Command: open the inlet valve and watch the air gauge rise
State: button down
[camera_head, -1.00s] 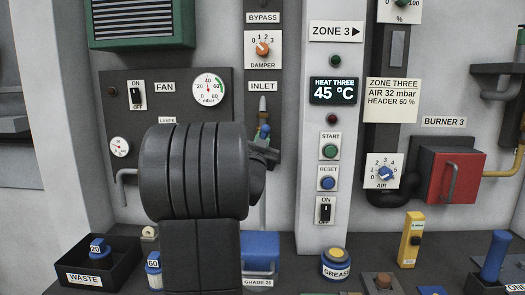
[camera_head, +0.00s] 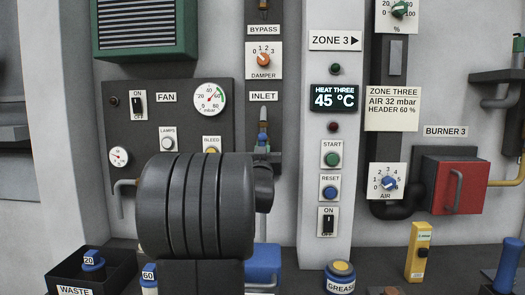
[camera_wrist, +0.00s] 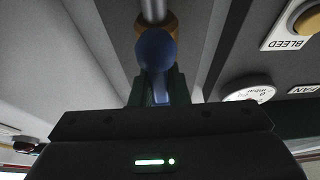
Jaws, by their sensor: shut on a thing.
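The inlet valve (camera_head: 263,112) is on the dark upright panel under the INLET label, with a pale pipe above a blue lever. The blue lever (camera_wrist: 155,50) with its round knob shows in the wrist view, below a brass-coloured collar. My gripper (camera_wrist: 156,88) is shut on the lever, its dark fingers on either side. In the head view my gripper (camera_head: 262,148) is small and partly hidden by my arm. The round mbar gauge (camera_head: 209,97) is left of the inlet; its needle is too small to read surely.
A bleed button (camera_head: 211,146) and lamps button (camera_head: 168,139) are left of the inlet. The zone display (camera_head: 334,97) reads 45 °C, and a note (camera_head: 393,110) reads AIR 32 mbar. A waste bin (camera_head: 95,270) and grease tin (camera_head: 340,276) stand below.

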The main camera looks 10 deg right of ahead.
jog(key=c, duration=1.4)
grip_release()
jog(key=b+v, duration=0.2)
jog(key=v, duration=1.1)
jog(key=shift+s+f, duration=0.2)
jog(key=shift+s, duration=0.15)
jog(key=shift+w, duration=0.15)
jog(key=p+x, duration=0.2)
jog(key=x, duration=1.1)
jog(key=shift+w+r, duration=0.25)
jog(key=shift+w, duration=0.05)
jog(key=shift+s, duration=0.1)
